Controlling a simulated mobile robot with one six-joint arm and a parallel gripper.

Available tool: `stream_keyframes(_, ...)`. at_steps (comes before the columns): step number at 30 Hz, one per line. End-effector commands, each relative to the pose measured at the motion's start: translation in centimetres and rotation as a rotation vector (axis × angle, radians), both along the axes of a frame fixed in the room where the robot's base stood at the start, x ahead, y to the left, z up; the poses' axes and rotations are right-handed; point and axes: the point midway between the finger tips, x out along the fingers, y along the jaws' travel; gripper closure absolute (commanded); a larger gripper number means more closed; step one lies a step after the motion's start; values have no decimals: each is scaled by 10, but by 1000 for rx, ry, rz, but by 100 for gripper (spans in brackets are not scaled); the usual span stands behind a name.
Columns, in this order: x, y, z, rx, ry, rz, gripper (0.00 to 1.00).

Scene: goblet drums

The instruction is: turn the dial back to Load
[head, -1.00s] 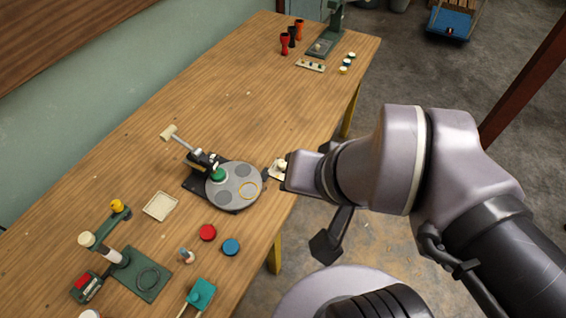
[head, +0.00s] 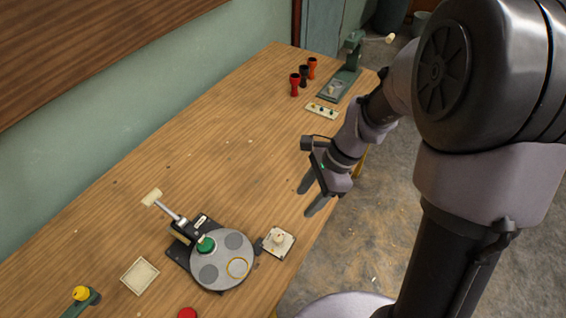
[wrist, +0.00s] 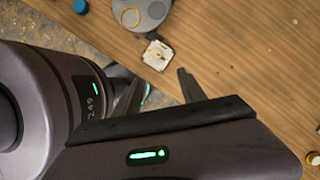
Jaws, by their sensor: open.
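The dial (head: 278,239) is a cream knob on a small white square plate at the table's front edge, just right of the round grey turntable (head: 222,262). Its markings are too small to read, so I cannot tell its setting. It also shows in the wrist view (wrist: 157,54), beyond my fingertips. My gripper (head: 311,197) is open and empty, raised above the table's front edge, apart from the dial and farther along the table. Its two fingers also show in the wrist view (wrist: 159,80). The turntable has grey round pads, a yellow ring and a green part on it.
A mallet-like lever (head: 165,206) stands behind the turntable. A cream tray (head: 140,276) and a red disc (head: 187,313) lie nearer. Red, black and orange goblet drums (head: 304,76) and a green press (head: 346,70) stand at the far end. The table's middle is clear.

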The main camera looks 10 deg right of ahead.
Motion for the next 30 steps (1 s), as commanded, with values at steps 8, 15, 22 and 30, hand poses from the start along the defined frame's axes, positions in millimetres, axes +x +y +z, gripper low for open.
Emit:
stream_keyframes(8,-5,28,-74,0,3,6,52)
stream_keyframes(15,-9,53,-135,-1,1,7,52)
stream_keyframes(22,-10,64,-157,-2,1,6,52)
stream_keyframes(30,-10,65,-157,-2,-1,6,52)
